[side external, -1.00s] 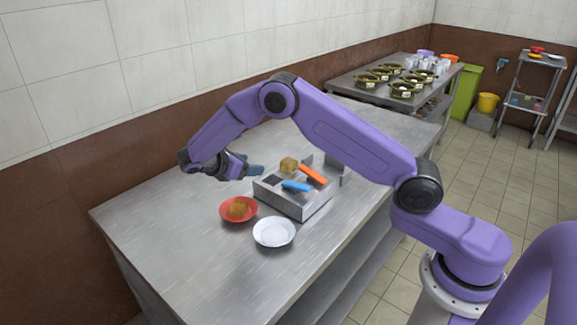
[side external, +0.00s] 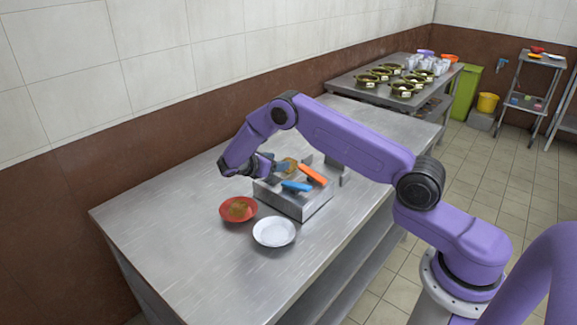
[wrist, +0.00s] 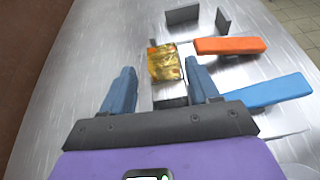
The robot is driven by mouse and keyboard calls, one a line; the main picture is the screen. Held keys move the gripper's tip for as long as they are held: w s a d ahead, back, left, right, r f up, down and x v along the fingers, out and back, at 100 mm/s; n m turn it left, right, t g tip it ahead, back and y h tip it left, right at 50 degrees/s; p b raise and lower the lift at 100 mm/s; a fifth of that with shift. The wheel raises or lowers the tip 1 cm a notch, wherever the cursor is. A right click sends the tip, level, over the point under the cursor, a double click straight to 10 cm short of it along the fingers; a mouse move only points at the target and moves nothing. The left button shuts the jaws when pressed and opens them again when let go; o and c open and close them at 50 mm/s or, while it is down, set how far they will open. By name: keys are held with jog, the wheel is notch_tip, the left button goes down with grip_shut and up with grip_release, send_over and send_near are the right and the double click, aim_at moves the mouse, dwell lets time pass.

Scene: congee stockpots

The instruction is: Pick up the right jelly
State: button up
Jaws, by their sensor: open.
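A golden, translucent jelly cube (side external: 290,165) sits on top of the steel box (side external: 305,208), toward its back. In the wrist view the cube (wrist: 165,62) shows just beyond and between the two blue fingertips. My gripper (side external: 277,168) is open, with its fingers pointing at the cube from the left in the side view. The right finger (wrist: 198,80) looks close to the cube; whether it touches it I cannot tell. A second brownish jelly (side external: 239,209) lies in the red bowl (side external: 224,214), left of the steel box.
A blue-handled tool (side external: 296,186) and an orange-handled tool (side external: 313,174) lie on the box, right of the cube. A white bowl (side external: 273,233) stands in front, empty. Upright metal plates (wrist: 182,15) stand beyond the cube. The table's left part is clear.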

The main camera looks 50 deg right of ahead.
aim_at(290, 160)
jog(key=shift+x, duration=3.2)
jog(key=shift+s+f, duration=0.1)
jog(key=c, duration=0.7)
jog(key=shift+c, duration=0.2)
